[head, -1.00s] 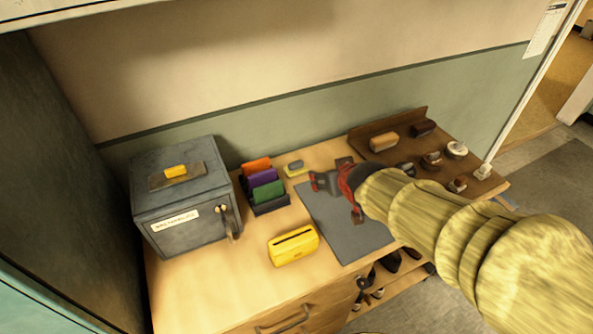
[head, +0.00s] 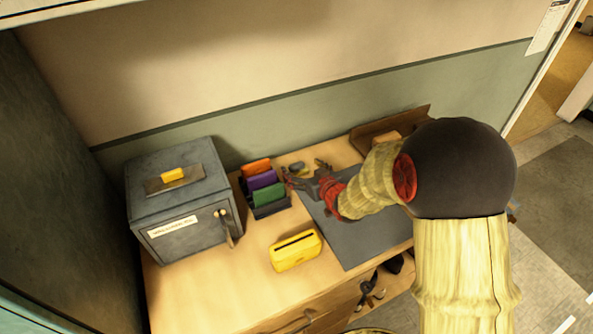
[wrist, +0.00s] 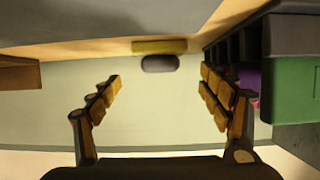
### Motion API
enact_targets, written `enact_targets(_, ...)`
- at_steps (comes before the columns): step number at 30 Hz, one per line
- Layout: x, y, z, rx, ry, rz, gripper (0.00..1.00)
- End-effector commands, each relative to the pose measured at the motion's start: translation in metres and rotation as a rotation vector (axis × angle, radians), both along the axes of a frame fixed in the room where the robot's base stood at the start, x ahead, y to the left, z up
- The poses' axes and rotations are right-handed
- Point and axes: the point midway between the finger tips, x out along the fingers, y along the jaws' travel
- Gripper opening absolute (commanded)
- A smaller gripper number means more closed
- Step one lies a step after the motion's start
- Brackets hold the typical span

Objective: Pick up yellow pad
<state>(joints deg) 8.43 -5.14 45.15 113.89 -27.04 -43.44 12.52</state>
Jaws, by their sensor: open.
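A small yellow pad with a grey rounded piece on it shows in the wrist view (wrist: 160,47), which is upside down. In the head view its grey piece (head: 297,167) shows at the back of the desk, right of the card rack; most of the yellow part is hidden behind my fingers. My gripper (head: 302,170) is open and empty, low over the desk just in front of the pad. In the wrist view my gripper (wrist: 161,77) has its fingers spread, with the pad between them but farther off. I see no contact.
The rack with orange, purple and green cards (head: 262,190) stands close left of my fingers. A grey box (head: 185,215) with a yellow block (head: 172,175) on top is farther left. A yellow slotted holder (head: 296,251) stands in front. A dark mat (head: 365,245) lies right.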

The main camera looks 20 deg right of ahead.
Motion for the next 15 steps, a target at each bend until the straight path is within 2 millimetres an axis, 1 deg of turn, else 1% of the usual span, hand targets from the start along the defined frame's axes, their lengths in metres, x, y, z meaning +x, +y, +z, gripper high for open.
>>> enact_targets(4,0.019,0.005,-0.012,0.0,0.0,0.0,0.78)
enact_targets(9,0.038,0.009,-0.018,0.0,0.001,0.0,0.78)
enact_targets(12,0.042,0.009,-0.018,0.0,0.0,-0.001,0.78)
enact_targets(15,0.043,0.009,-0.018,0.0,0.0,-0.001,0.78)
